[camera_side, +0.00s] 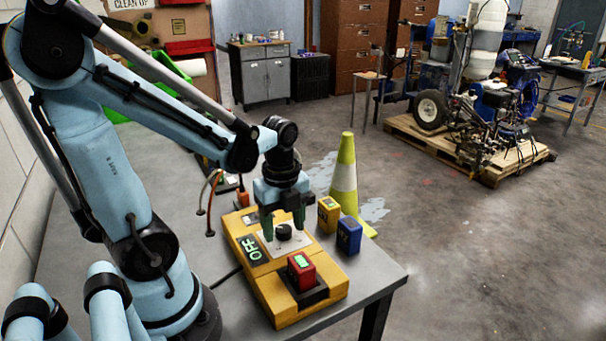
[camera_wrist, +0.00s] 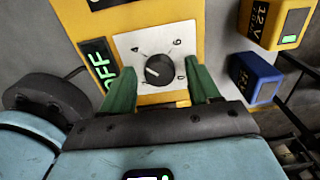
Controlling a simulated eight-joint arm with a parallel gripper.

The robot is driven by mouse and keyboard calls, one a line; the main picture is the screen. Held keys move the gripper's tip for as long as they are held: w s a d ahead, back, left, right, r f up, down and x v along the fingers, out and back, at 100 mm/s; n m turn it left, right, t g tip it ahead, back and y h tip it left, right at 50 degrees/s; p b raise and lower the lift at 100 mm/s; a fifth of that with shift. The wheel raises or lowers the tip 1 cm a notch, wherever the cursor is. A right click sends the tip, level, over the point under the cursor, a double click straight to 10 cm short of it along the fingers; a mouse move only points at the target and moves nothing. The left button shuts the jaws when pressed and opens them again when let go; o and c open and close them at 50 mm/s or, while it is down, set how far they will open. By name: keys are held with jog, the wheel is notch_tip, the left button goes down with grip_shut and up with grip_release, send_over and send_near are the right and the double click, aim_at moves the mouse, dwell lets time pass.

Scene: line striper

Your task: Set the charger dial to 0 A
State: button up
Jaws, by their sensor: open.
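The yellow charger (camera_side: 268,290) sits on the grey table. Its black round dial (camera_side: 284,231) stands on a white plate with several marks; it also shows in the wrist view (camera_wrist: 159,69). The charger's display (camera_wrist: 100,62) reads OFF in green. My gripper (camera_side: 283,226) is open above the plate, its green fingers (camera_wrist: 160,72) on either side of the dial. Contact with the dial is not visible.
A red battery (camera_side: 301,272) with a green light stands in the charger's black bay. A yellow battery (camera_side: 328,214) and a blue battery (camera_side: 349,236) stand close on the right. A yellow-white cone (camera_side: 345,175) is behind them. The table edge is near.

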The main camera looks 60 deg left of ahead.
jog(key=shift+c, duration=0.2)
jog(key=c, duration=1)
jog(key=shift+n, duration=0.3)
